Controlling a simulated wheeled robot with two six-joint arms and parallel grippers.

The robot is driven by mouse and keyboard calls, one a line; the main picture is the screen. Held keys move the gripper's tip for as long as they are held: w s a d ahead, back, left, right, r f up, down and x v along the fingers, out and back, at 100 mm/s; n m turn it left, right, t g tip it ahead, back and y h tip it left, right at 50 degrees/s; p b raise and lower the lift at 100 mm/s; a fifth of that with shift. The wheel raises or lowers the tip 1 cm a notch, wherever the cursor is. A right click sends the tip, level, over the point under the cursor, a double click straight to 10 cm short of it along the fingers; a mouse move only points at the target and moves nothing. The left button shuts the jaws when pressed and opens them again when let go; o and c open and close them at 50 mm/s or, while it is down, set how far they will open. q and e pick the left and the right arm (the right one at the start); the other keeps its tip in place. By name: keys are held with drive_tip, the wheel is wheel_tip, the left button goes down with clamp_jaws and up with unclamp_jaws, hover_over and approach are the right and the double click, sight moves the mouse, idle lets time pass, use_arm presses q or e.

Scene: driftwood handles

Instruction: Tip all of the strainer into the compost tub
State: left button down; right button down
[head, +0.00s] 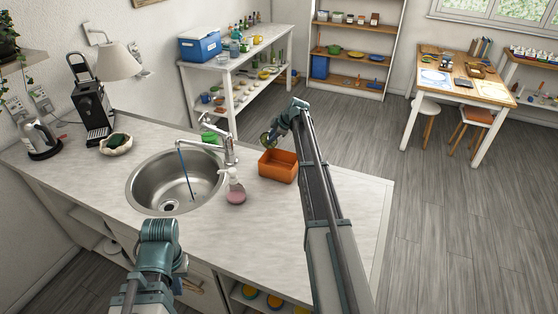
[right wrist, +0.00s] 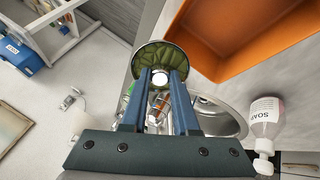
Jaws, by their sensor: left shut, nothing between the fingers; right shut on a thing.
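The strainer (head: 265,140) is small and round, with a greenish inside. In the right wrist view the strainer (right wrist: 151,55) shows a grey rim and a dark green, leafy-looking face; I cannot tell contents from mesh. My right gripper (head: 273,134) is shut on it and holds it above the counter, just beyond the tub's far left side. The orange compost tub (head: 279,174) stands on the counter right of the sink, and its wall (right wrist: 225,62) fills the upper right of the wrist view. My left gripper (head: 158,230) is low at the front, shut and empty; its fingertips are not clear.
A steel sink (head: 146,181) with a tap (head: 229,150) lies left of the tub. A pink soap bottle (head: 236,190) stands between sink and tub. A green container (head: 210,137) is behind the sink. The counter's right end is partly under my right arm.

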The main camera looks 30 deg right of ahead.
drive_tip(key=shift+s+a, duration=0.1)
drive_tip(key=shift+s, duration=0.05)
drive_tip(key=shift+d+f, duration=0.1)
drive_tip(key=shift+d, duration=0.1)
use_arm(q)
drive_tip(key=shift+a+f+b, duration=0.3)
drive_tip(key=shift+f+b, duration=0.25)
drive_tip(key=shift+f, duration=0.1)
use_arm(e)
drive_tip(key=shift+s+t, duration=0.4)
use_arm(q)
drive_tip(key=shift+a+f+b, duration=0.15)
drive_tip(key=shift+f+b, duration=0.15)
use_arm(e)
drive_tip(key=shift+s+d+t, duration=0.15)
drive_tip(key=shift+s+t, duration=0.15)
